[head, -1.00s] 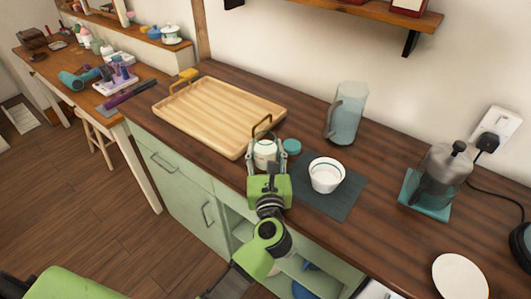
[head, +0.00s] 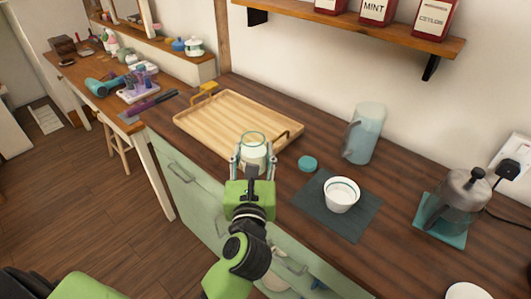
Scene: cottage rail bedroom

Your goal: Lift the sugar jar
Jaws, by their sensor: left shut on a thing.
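The sugar jar (head: 254,146) is a small glass jar with pale contents and an open top. My left gripper (head: 253,160) is shut around its sides, one finger on each side. The jar appears raised above the counter, in front of the tray's near right corner, and it hides part of that corner. A teal lid (head: 307,163) lies on the counter to the right of the jar. My right gripper is not in view.
A wooden tray (head: 215,126) lies behind and left of the jar. A white bowl (head: 341,196) stands on a dark mat (head: 316,205). A shelf (head: 390,30) hangs above.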

